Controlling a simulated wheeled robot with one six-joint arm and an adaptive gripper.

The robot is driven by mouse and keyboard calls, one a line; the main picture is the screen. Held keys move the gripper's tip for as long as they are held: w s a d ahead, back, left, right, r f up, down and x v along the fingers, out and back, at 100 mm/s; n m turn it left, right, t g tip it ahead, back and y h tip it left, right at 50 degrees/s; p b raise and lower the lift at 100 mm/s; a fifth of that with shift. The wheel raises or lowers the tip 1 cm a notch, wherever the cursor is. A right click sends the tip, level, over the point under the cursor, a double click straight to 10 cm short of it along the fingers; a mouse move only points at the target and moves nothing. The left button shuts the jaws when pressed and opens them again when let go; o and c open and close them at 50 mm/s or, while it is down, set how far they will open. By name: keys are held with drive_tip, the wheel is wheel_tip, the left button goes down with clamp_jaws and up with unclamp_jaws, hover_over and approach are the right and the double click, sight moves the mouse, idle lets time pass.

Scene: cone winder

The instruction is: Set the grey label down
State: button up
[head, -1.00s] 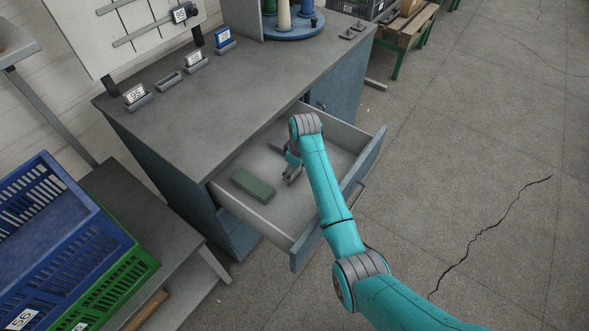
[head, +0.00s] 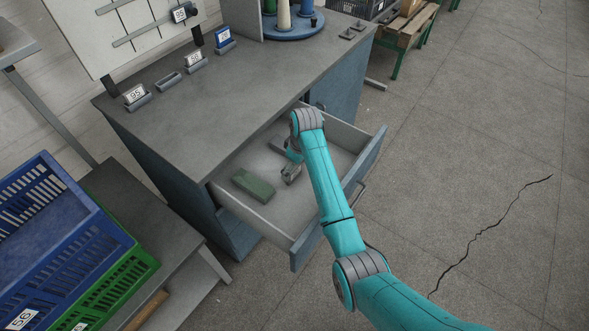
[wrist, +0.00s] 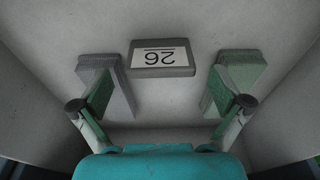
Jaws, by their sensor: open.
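The grey label (wrist: 162,58), a grey holder with a white card and an upside-down number, lies on the pale floor of the open drawer. In the wrist view it sits between and just beyond the fingers of my gripper (wrist: 160,98). The fingers are spread wide, with a clear gap on both sides of the label. In the head view my gripper (head: 291,172) is down inside the drawer (head: 270,213), and I cannot make out the label clearly there.
A green block (head: 253,185) lies left of my gripper in the drawer; it also shows in the wrist view (wrist: 241,70). A grey block (wrist: 108,80) lies on the other side. Drawer walls surround them. The worktop (head: 215,100) holds several label holders along its back.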

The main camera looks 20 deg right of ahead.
sight(298, 181)
wheel_tip(298, 181, up, 10)
drive_tip(key=s, duration=0.1)
drive_tip(key=shift+d, duration=0.4)
drive_tip(key=shift+s, duration=0.1)
